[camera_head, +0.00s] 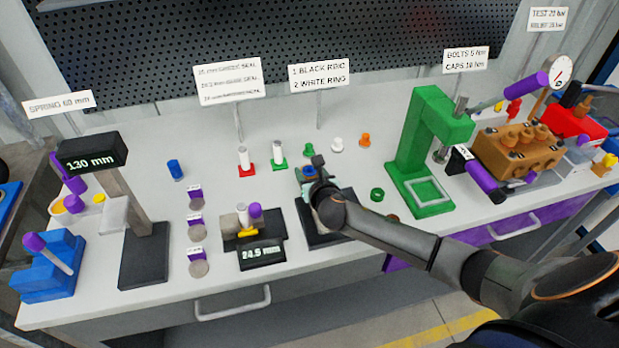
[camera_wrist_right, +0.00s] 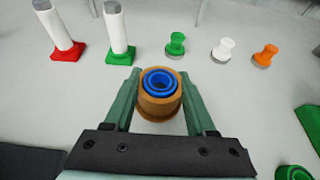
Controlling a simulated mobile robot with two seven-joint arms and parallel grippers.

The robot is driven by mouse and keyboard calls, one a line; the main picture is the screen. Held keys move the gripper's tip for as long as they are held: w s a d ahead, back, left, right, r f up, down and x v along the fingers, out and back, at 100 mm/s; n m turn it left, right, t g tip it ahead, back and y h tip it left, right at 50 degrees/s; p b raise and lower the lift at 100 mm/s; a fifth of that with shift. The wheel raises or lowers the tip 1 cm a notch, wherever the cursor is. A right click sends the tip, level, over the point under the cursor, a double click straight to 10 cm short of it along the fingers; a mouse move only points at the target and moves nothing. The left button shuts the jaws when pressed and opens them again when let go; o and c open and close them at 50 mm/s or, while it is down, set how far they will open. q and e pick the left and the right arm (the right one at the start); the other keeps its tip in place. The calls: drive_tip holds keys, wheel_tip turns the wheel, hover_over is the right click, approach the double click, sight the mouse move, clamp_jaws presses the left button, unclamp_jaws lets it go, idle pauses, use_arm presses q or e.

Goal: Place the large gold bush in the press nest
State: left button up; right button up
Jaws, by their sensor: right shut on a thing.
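My right gripper (camera_head: 308,172) is over the middle of the bench, left of the green press (camera_head: 408,145). In the right wrist view, the right gripper (camera_wrist_right: 158,100) is shut on a gold-brown bush (camera_wrist_right: 158,107) with blue rings inside it, its open end facing the camera. In the head view I cannot make out the bush clearly at the gripper. The press has a pale square outline (camera_head: 427,192) on its green base, which looks like the nest and is empty. My left gripper is not in view.
Red-based (camera_head: 245,162) and green-based (camera_head: 278,157) posts stand behind the gripper, with small green, white (camera_head: 337,146) and orange (camera_head: 364,140) pieces to their right. A green ring (camera_head: 377,194) lies between gripper and press. A brown pump block (camera_head: 520,150) stands right of the press.

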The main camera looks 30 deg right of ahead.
clamp_jaws()
drive_tip(key=shift+r, duration=0.1)
